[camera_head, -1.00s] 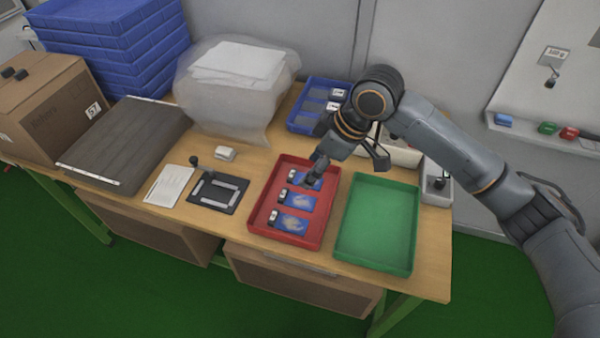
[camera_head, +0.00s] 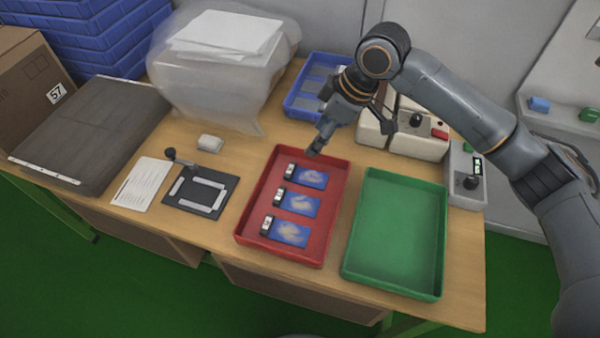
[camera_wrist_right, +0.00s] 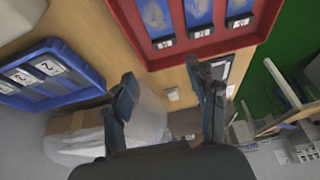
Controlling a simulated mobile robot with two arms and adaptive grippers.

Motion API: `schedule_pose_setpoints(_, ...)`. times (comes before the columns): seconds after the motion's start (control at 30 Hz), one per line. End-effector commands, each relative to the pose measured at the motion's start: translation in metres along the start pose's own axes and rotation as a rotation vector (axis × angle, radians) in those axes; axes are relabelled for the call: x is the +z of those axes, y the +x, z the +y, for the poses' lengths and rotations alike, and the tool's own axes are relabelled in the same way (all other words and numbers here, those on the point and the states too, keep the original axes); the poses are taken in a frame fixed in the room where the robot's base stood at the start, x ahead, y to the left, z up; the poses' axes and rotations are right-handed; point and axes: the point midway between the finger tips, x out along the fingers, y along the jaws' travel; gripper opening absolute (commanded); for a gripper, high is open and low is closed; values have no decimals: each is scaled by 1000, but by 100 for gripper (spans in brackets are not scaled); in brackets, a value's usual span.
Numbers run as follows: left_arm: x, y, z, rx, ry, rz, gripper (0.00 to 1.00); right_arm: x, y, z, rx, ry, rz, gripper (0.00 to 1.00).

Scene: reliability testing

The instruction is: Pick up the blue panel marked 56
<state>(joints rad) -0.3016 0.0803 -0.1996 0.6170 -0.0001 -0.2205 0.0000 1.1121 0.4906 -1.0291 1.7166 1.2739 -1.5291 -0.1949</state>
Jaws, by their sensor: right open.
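Three blue panels, each with a black end block and a white label, lie in a row in a red tray (camera_head: 328,220): the far panel (camera_head: 308,177), the middle panel (camera_head: 297,202) and the near panel (camera_head: 285,230). Their numbers are too small to read, so I cannot tell which is 56. My right gripper (camera_head: 351,137) is open and empty, above the far edge of the red tray. In the right wrist view its fingers (camera_wrist_right: 163,82) are spread apart, with the panels' labelled ends beyond them at the top. My left gripper is not in view.
An empty green tray (camera_head: 395,235) stands right of the red one. A blue bin (camera_head: 290,102) with grey panels and white-topped devices (camera_head: 420,145) stand behind. A black plate with a grey frame (camera_head: 190,205), a paper sheet and a plastic-wrapped stack lie left.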

Motion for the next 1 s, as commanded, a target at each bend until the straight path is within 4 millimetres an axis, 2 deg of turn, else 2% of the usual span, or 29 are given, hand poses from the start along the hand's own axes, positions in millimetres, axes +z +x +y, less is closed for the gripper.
schedule_pose_setpoints(0.3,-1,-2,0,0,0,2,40,-1,58,-1,-3,2,-2,58)
schedule_pose_setpoints(0.4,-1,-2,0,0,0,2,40,-1,72,-1,-3,0,-1,58)
schedule_pose_setpoints(0.63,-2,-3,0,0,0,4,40,-4,88,-2,-2,-1,-2,58)
schedule_pose_setpoints(0.8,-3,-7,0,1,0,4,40,-12,113,-6,-3,-1,-2,58)
schedule_pose_setpoints(0.9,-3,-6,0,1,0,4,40,-10,126,-4,-1,1,-2,58)
schedule_pose_setpoints(1.0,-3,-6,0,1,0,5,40,-10,132,-4,0,0,-2,58)
